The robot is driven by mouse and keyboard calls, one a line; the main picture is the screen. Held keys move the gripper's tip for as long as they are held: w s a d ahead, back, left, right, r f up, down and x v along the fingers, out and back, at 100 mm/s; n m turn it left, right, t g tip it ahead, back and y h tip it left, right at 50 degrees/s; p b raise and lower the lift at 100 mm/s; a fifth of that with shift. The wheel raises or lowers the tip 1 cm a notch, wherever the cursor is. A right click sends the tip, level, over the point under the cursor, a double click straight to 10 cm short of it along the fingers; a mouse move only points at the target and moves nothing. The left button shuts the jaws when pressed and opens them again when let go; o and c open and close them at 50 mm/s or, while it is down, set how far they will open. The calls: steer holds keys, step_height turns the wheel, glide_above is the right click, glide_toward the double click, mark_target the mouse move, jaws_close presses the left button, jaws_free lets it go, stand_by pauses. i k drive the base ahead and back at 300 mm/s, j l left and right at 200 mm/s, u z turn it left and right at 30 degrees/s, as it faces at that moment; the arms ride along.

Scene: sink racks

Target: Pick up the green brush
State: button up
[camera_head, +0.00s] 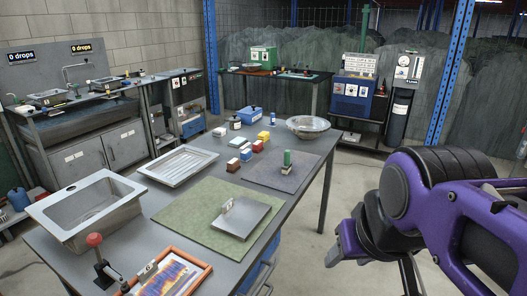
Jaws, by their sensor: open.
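The green brush (287,158) looks like a small upright green block with a pale lower part. It stands on a dark grey mat (262,178) towards the far right side of the grey worktable. My gripper (345,246), on my purple and black arm, is at the lower right of the view, off the right edge of the table. It is well apart from the brush, nearer to the camera. It is open, and nothing shows in it; its fingers are only partly visible.
The table (170,206) also holds a metal sink (90,207), a white rack tray (178,165), a green mat (185,222) with a metal plate (246,217), and a framed picture (170,276). Small coloured blocks (245,153) and a metal bowl (308,126) are near the brush.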

mark_target(287, 168)
steer(key=i+l+u, duration=0.15)
steer(key=i+l, duration=0.2)
steer(key=i+l+u, duration=0.15)
steer(key=i+l, duration=0.25)
steer(key=i+l+u, duration=0.15)
steer(key=i+l, duration=0.2)
steer(key=i+l+u, duration=0.15)
steer(key=i+l, duration=0.15)
steer(key=l, duration=0.25)
steer(key=i+l+u, duration=0.15)
steer(key=i+l, duration=0.15)
steer(key=l, duration=0.2)
